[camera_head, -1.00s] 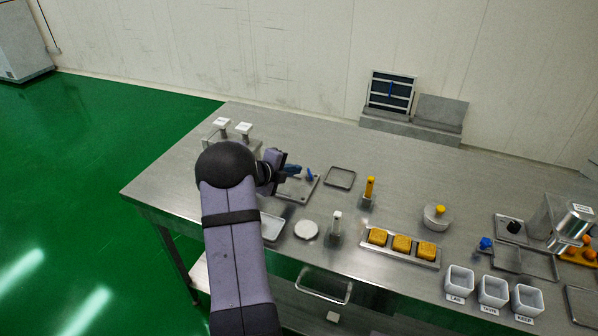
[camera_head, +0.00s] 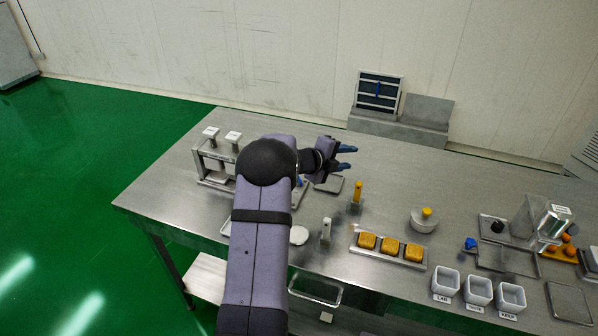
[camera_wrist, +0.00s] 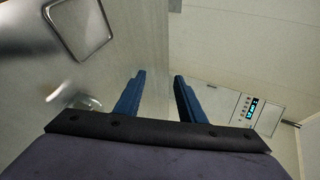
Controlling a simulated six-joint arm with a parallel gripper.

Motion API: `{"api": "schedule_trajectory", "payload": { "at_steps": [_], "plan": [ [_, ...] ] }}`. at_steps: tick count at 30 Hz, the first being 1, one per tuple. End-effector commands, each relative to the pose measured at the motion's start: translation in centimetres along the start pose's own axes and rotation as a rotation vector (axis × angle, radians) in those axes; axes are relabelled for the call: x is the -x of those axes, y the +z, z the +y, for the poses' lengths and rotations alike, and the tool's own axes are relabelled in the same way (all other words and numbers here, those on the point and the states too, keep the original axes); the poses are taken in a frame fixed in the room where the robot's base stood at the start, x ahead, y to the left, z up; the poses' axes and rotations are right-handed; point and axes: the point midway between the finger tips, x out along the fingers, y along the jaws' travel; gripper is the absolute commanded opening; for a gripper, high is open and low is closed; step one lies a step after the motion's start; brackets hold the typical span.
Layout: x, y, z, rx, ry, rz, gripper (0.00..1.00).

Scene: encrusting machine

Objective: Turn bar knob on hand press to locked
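A flat grey metal plate (camera_head: 299,195) with a small blue bar-shaped part (camera_head: 300,183) lies mostly hidden behind my arm. I cannot tell whether it is the hand press, or how the bar is turned. A metal frame with two white square tops (camera_head: 222,152) stands at the left end of the table. My gripper (camera_head: 347,157) is raised above the table, to the right of the plate and apart from it. The wrist view shows its two blue fingers (camera_wrist: 159,75) apart with nothing between them: it is open and empty.
The steel table (camera_head: 400,175) carries an empty tray (camera_head: 330,184), a yellow-handled tool (camera_head: 357,192), a tray of yellow blocks (camera_head: 354,248) and white bins (camera_head: 445,281). A grey box with a blue-striped panel (camera_head: 378,91) stands by the wall.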

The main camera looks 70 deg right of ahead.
Motion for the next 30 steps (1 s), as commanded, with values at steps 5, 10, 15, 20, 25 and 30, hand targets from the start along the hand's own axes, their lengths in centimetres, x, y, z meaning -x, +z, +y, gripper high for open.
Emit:
{"api": "schedule_trajectory", "payload": {
  "at_steps": [5,10,15,20,25,30],
  "plan": [
    [-2.3,4.2,-6.0,0.211,-0.065,-0.227,0.36],
    [-1.0,10.3,-6.7,0.643,-0.098,-0.491,0.36],
    [2.2,13.7,-3.8,1.187,-0.116,-0.733,0.36],
    [4.7,12.3,0.8,1.678,-0.085,-0.933,0.36],
    [7.1,9.1,5.4,2.037,-0.035,-1.158,0.36],
    [8.3,8.2,6.8,2.167,-0.073,-1.272,0.36]
  ]
}}
